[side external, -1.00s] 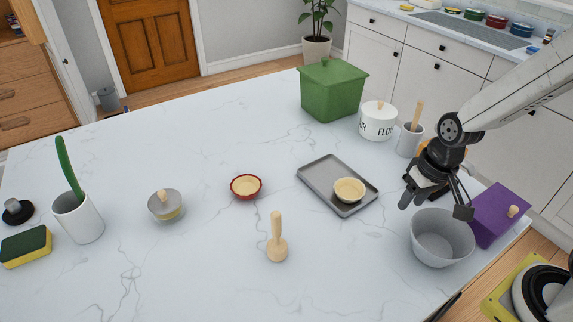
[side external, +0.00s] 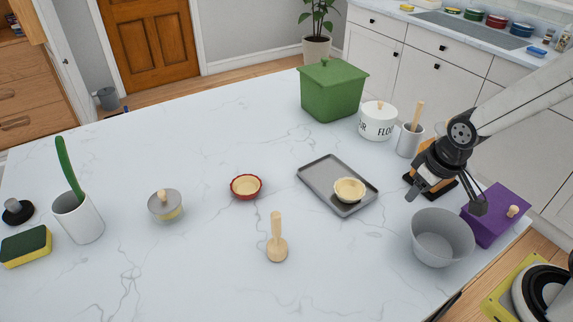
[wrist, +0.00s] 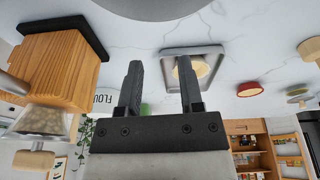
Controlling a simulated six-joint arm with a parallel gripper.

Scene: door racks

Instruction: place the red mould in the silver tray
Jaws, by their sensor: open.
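The red mould (side external: 246,187), a small round fluted dish with a pale filling, sits on the white countertop left of the tray. It also shows at the right of the wrist view (wrist: 249,89). The silver tray (side external: 324,174) is a flat grey rectangle with a low rim, and it shows in the wrist view (wrist: 194,49). A cream-coloured mould (side external: 350,189) sits near one end of it. My gripper (side external: 445,200) is open and empty, in the air near the grey bowl, right of the tray. Its two fingers stand apart in the wrist view (wrist: 159,63).
A grey bowl (side external: 441,239) and a purple box (side external: 492,216) stand near my gripper. A green box (side external: 332,92), flour jar (side external: 377,122) and grey cup (side external: 408,143) stand behind. A wooden tamper (side external: 278,243) stands in front; the counter around the red mould is clear.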

